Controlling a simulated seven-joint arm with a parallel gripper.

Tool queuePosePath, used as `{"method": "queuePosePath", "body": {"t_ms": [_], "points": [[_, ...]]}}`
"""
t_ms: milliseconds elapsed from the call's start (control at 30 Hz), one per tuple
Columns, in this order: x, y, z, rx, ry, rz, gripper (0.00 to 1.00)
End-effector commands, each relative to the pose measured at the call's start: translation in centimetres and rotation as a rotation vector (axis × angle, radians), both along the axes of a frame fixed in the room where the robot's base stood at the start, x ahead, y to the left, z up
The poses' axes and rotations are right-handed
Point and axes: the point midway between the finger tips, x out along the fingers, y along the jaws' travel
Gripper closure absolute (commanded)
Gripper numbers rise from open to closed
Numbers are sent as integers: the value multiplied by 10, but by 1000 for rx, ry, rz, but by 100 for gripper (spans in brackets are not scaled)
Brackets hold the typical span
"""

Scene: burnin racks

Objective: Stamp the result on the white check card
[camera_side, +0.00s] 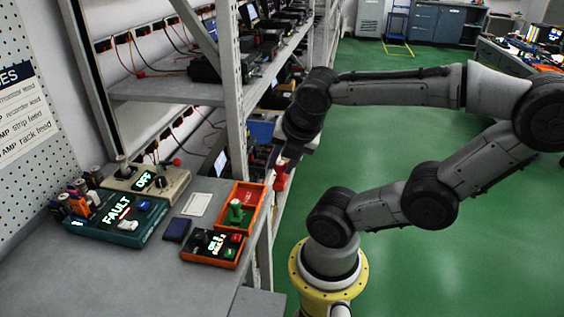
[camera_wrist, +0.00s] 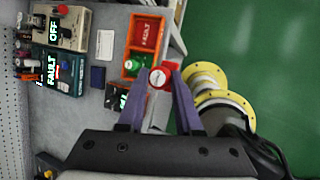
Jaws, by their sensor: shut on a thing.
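The white check card (camera_side: 197,204) lies flat on the grey bench; it also shows in the wrist view (camera_wrist: 105,44). My gripper (camera_side: 286,160) is shut on a red stamp (camera_side: 280,181) and holds it in the air just right of the orange tray (camera_side: 257,201). In the wrist view the stamp (camera_wrist: 159,77) sits between my fingertips (camera_wrist: 160,84). A green stamp (camera_side: 236,211) stands in the tray. The stamp's underside is hidden.
The teal box (camera_side: 116,217) displays "FAULT". The beige box (camera_side: 147,184) behind it displays "OFF" and has a lever. An orange-edged panel (camera_side: 211,249) with buttons lies in front of the tray. A rack post (camera_side: 235,120) rises behind the tray. The bench front is clear.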

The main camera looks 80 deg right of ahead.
Motion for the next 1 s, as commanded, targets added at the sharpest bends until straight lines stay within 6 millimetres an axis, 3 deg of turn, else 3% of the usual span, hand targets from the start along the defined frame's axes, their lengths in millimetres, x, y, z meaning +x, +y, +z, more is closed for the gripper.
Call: {"method": "queuePosePath", "body": {"t_ms": [267,367,533,800,1000], "points": [[0,1,0,-1,1,-54,100],[-1,0,1,-2,2,-126,100],[9,-11,22,-4,5,-365,100],[60,-25,49,-4,3,-701,100],[111,-25,52,-5,2,-848,100]]}}
